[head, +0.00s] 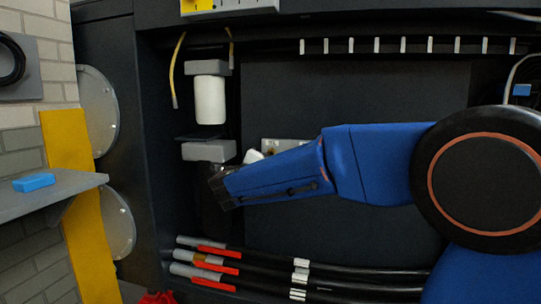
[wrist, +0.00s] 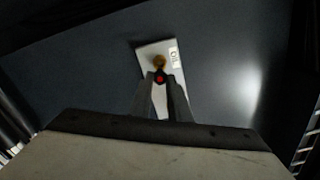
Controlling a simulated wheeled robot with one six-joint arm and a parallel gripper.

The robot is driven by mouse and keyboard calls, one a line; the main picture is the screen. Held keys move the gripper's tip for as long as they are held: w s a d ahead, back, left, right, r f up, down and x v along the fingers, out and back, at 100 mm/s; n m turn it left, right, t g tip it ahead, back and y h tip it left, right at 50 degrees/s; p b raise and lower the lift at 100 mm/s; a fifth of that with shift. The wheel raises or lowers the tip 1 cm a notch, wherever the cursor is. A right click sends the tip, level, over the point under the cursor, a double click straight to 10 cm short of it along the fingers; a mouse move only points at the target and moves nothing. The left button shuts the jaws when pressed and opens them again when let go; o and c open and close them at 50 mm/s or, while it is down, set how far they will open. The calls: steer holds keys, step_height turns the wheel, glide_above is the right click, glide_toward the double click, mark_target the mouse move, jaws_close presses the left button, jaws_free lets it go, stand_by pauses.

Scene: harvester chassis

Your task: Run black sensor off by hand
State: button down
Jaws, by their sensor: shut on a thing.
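In the wrist view, the black sensor (wrist: 160,77) shows a red centre and sits between the tips of my gripper (wrist: 160,84). The fingers are shut on it. Just above it in the picture is a round brass port (wrist: 159,62) on a pale plate (wrist: 149,50) with a small white label that seems to read "OIL". The sensor overlaps the port's lower edge; I cannot tell whether they touch. In the head view the plate (head: 291,146) shows partly above my blue arm. The sensor and my fingertips are hidden there.
A white cylindrical filter (head: 210,100) hangs left of the plate, with a grey block (head: 208,151) below it. Black hoses with red levers (head: 217,268) run along the bottom. A grey shelf (head: 52,192) at left holds a blue block (head: 34,182). The dark panel around the plate is clear.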

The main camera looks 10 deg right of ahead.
steer(key=v, duration=0.4)
steer(key=shift+s+a, duration=0.1)
steer(key=shift+s, duration=0.15)
steer(key=shift+f, duration=0.1)
